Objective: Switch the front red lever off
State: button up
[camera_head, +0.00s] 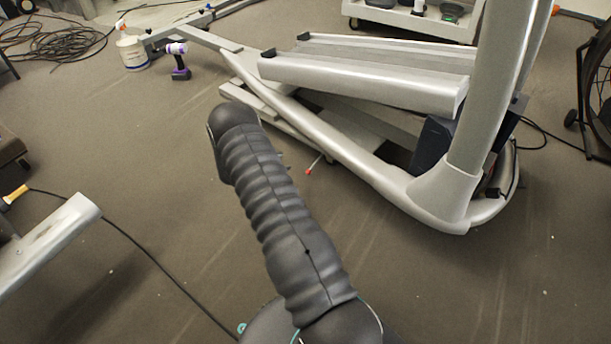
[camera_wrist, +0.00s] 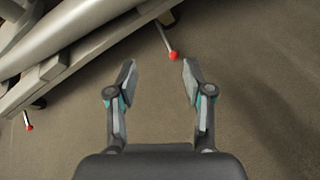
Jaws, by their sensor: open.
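My gripper (camera_wrist: 158,76) is open and empty in the wrist view, with its two fingers spread apart. A thin metal lever with a red ball tip (camera_wrist: 173,55) sticks out from under the elliptical machine, just beyond the fingertips and nearer the right finger. No contact shows. A second red-tipped lever (camera_wrist: 28,127) is at the lower left of the wrist view, outside the fingers. In the head view one red-tipped lever (camera_head: 308,171) shows beside the machine's lower frame. My arm hides the gripper there.
The grey elliptical machine (camera_head: 350,72) spans the upper right of the head view. A purple drill (camera_head: 180,64) and white bucket (camera_head: 132,52) stand at the upper left. The floor at lower right is clear.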

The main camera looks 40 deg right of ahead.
aim_at(307, 172)
jog(key=f+n, duration=0.1)
jog(key=f, duration=0.2)
jog(key=f+n+t, duration=0.1)
jog(key=f, duration=0.3)
jog(key=d+f, duration=0.1)
jog(key=f, duration=0.3)
jog(key=shift+s+f+n, duration=0.25)
jog(key=shift+s+n, duration=0.05)
jog(key=shift+n, duration=0.1)
jog(key=b+x, duration=0.1)
jog(key=x, duration=0.5)
jog(key=b+x, duration=0.1)
jog(key=x, duration=0.6)
jog(key=shift+w+d+r, duration=0.1)
jog(key=shift+w+d, duration=0.05)
jog(key=shift+d, duration=0.2)
grip_shut()
